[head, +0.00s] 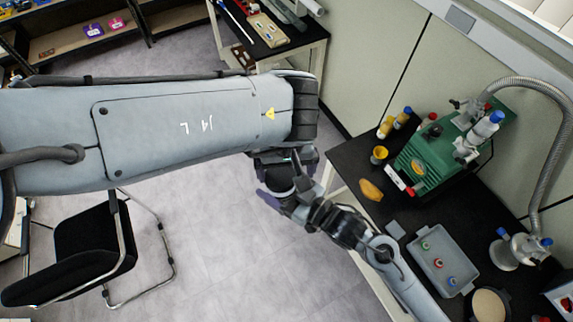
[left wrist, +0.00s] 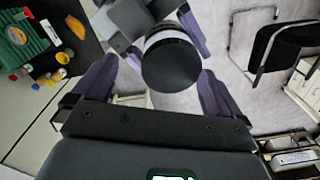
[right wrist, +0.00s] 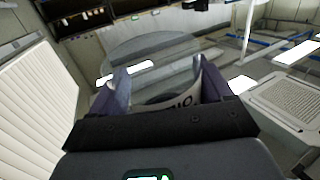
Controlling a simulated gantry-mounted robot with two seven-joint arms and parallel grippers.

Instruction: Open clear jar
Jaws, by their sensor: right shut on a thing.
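The clear jar (right wrist: 150,55) shows in the right wrist view as a large see-through round form with part of a printed mark near the fingers. My right gripper (right wrist: 162,88) is shut on it. The jar's black lid (left wrist: 172,66) faces the left wrist camera, with a pale band behind it. My left gripper (left wrist: 160,80) has its purple fingers spread on either side of the lid, with a visible gap at the left finger. In the head view my left gripper (head: 283,185) and right gripper (head: 305,205) meet in mid-air. My left arm hides part of the jar there.
A black bench (head: 350,160) on the right carries a green pump (head: 428,155), small yellow pots, a grey tray (head: 438,262) with small vials, and a metal hose (head: 552,150). A black chair (head: 75,255) stands at lower left. Open floor lies beneath the grippers.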

